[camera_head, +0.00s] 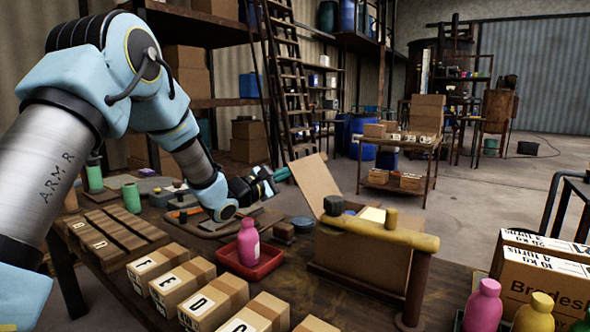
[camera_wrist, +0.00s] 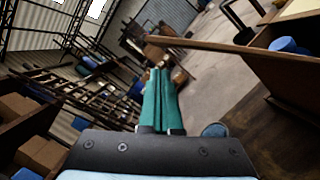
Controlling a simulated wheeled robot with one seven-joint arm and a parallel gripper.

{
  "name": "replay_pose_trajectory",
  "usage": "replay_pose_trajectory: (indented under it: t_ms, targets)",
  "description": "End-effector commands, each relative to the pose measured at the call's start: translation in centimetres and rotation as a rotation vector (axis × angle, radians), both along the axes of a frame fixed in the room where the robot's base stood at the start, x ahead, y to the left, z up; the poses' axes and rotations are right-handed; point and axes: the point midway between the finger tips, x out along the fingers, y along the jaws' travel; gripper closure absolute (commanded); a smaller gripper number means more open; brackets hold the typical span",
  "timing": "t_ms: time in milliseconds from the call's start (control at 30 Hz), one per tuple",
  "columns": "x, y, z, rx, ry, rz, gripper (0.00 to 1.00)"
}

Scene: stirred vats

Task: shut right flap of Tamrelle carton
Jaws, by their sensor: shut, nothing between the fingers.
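An open cardboard carton (camera_head: 360,262) stands on the table right of centre; I cannot read a name on it. One flap (camera_head: 316,182) stands up, leaning outward, at its far left side in the picture. In the wrist view this flap (camera_wrist: 205,45) juts left from the carton (camera_wrist: 278,72), whose inside shows something blue. My gripper (camera_head: 286,173), with green fingers, is shut and empty, just left of the raised flap's top. In the wrist view the closed fingers (camera_wrist: 161,78) point just below the flap's edge; I cannot tell whether they touch it.
A yellow-topped rail (camera_head: 385,234) crosses in front of the carton. A pink bottle (camera_head: 249,243) stands in a red tray (camera_head: 262,267) left of it. Several small lettered boxes (camera_head: 170,272) line the front. A blue-lidded tin (camera_head: 302,223) sits beside the carton.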

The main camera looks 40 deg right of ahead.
Motion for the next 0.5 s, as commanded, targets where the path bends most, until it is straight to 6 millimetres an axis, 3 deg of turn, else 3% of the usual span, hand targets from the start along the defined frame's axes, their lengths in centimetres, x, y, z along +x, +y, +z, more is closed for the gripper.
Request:
replay_pose_trajectory:
  t_ms: [300,500]
  targets:
    - [0.2,-5.6,0.9,0.002,0.000,-0.002,1.00]
    - [0.4,-7.5,1.1,0.004,-0.001,-0.001,1.00]
